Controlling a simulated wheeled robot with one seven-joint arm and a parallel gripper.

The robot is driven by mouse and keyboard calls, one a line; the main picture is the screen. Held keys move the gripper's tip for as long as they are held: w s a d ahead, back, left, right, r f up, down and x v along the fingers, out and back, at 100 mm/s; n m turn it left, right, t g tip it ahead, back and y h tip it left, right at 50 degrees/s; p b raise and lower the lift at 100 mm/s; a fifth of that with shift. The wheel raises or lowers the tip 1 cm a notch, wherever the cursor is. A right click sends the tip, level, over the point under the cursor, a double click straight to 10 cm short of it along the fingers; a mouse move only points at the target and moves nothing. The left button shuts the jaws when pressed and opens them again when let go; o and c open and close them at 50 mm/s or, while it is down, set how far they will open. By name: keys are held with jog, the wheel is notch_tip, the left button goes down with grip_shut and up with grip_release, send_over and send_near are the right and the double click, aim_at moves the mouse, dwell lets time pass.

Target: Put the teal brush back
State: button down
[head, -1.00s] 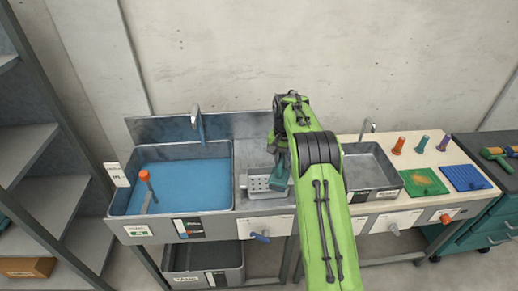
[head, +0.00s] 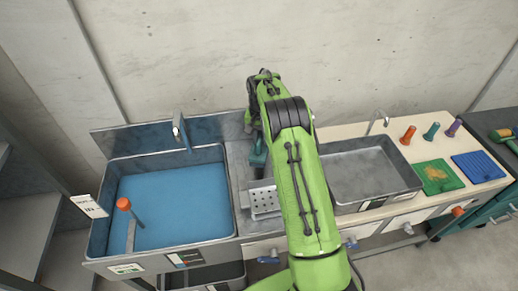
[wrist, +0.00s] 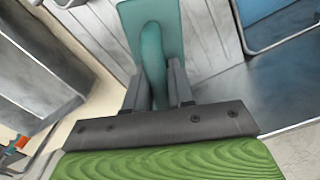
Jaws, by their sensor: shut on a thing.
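My gripper (wrist: 160,88) is shut on the teal brush (wrist: 152,45), whose handle runs between the two fingers in the wrist view. Its wide flat end points away from the gripper. In the head view the teal brush (head: 258,149) shows beside my green arm, over the steel counter between the two basins. It appears behind the perforated metal tray (head: 265,203). My arm hides part of the brush, and the fingers are hidden in the head view.
A blue-filled basin (head: 180,205) with an orange-topped stick (head: 124,204) lies left. An empty steel basin (head: 370,178) lies right. Farther right are an orange peg (head: 408,135), a teal peg (head: 431,132), a purple peg (head: 454,127), a green mat (head: 437,177) and a blue mat (head: 478,167).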

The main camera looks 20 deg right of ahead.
jog(key=shift+w+f, duration=0.1)
jog(key=shift+f, duration=2.4)
jog(key=c, duration=1)
grip_release()
